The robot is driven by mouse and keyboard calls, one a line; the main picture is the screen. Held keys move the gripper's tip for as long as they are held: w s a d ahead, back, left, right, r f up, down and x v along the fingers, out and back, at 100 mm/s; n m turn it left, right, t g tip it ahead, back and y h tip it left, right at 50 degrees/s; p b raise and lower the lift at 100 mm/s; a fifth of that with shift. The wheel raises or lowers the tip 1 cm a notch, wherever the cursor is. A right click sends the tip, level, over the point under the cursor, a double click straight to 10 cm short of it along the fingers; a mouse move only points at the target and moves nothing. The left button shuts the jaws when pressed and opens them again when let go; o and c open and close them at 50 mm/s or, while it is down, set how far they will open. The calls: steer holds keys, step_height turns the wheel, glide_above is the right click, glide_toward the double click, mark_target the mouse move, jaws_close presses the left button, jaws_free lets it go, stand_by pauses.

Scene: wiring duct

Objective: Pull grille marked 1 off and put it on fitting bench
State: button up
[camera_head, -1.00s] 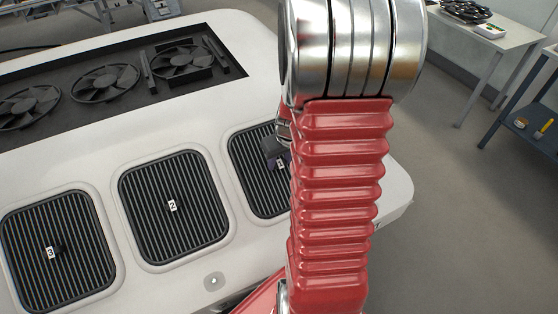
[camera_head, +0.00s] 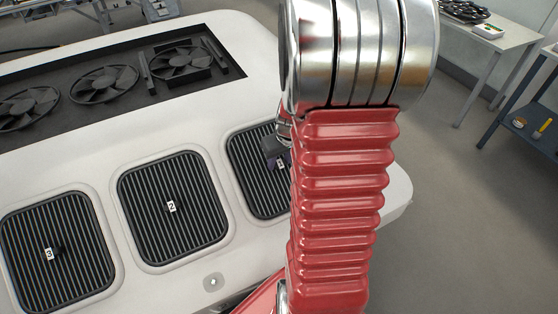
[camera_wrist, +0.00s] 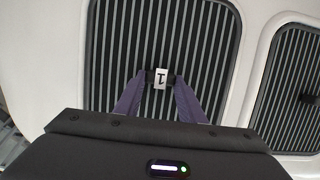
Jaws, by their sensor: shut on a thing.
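The grille marked 1 (camera_wrist: 212,45) is a dark square of slats in a white panel. In the wrist view its white label (camera_wrist: 161,78) sits at the middle, on a small dark handle. My gripper (camera_wrist: 160,82) is shut on this handle, one purple fingertip at each side of it. The grille appears seated in its opening. In the head view the left part of grille 1 (camera_head: 248,170) shows, and my red arm hides the rest. The fitting bench cannot be told for certain among the tables in view.
Grille 2 (camera_head: 172,208) and grille 3 (camera_head: 55,252) lie to the left in the same white housing (camera_head: 240,105). Fans sit in a dark recess behind. A white table (camera_head: 508,38) and a dark blue-grey table (camera_head: 520,132) stand at the right, with open floor before them.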

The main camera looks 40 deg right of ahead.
steer(key=shift+s+r, duration=0.1)
steer(key=shift+r, duration=0.15)
steer(key=shift+s+r, duration=0.2)
steer(key=shift+r, duration=0.1)
steer(key=shift+s+a+r, duration=0.15)
steer(key=shift+s+r, duration=0.2)
steer(key=shift+r, duration=0.1)
